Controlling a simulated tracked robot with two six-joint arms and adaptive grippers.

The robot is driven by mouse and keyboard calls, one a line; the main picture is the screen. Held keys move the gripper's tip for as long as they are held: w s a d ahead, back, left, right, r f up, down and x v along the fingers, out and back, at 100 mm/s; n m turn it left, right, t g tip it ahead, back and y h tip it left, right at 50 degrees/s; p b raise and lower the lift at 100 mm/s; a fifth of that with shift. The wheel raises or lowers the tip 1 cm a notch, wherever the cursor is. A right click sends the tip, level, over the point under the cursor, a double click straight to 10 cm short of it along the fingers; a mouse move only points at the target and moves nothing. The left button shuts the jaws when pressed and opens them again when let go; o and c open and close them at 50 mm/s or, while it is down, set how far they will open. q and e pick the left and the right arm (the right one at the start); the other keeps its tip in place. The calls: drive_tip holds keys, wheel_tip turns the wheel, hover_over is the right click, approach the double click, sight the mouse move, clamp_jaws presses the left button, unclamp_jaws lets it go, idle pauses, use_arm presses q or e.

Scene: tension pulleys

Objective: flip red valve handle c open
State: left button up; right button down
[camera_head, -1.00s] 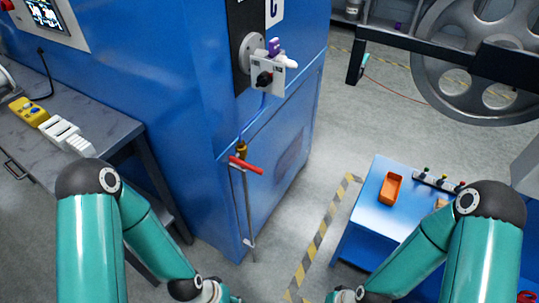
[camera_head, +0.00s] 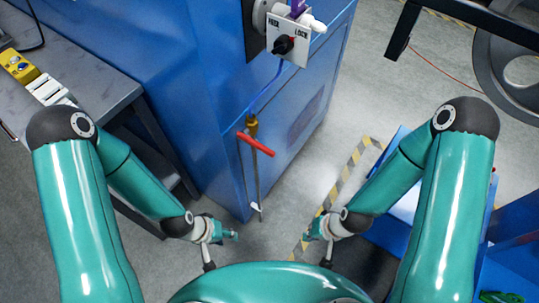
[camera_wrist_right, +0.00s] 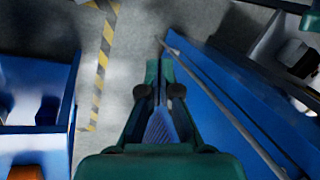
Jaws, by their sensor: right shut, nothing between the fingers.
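The red valve handle (camera_head: 255,144) is a short red bar on a brass fitting (camera_head: 252,124) at the blue cabinet's edge, slanting down to the right. A thin pipe runs down below it, and a blue line leads up from it. My left gripper (camera_head: 232,236) is low in front of the cabinet, below and left of the handle and apart from it; its fingers are too small to read. My right gripper (camera_head: 308,236) is below and right of the handle, shut and empty. Its fingers also show in the right wrist view (camera_wrist_right: 160,68), touching nothing.
The blue cabinet (camera_head: 190,75) carries a FREE/LOCK switch box (camera_head: 290,38) above the handle. A grey bench (camera_head: 90,85) stands left. A blue table (camera_wrist_right: 35,143) with an orange bin (camera_wrist_right: 25,172) is beside my right arm. Striped floor tape (camera_head: 345,180) crosses open floor.

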drive_tip(key=s+a+f+m+g+y+b, duration=0.25)
drive_tip(key=s+f+m+g+b, duration=0.4)
drive_tip(key=b, duration=0.75)
drive_tip(key=a+m+y+b, duration=0.3)
drive_tip(key=a+y+b, duration=0.3)
drive_tip(key=a+b, duration=0.35)
drive_tip(key=w+a+r+m+t+y+b, duration=0.2)
drive_tip(key=w+r+m+t+y+b, duration=0.55)
drive_tip(key=w+b, duration=0.25)
drive_tip(key=w+d+r+m+t+y+b, duration=0.1)
drive_tip(key=w+d+r+m+t+b, duration=0.5)
drive_tip(key=t, duration=0.8)
drive_tip(key=shift+w+d+r+y+b, duration=0.15)
drive_tip(key=shift+w+d+y+b, duration=0.2)
drive_tip(key=shift+w+d, duration=0.65)
drive_tip(key=shift+s, duration=0.1)
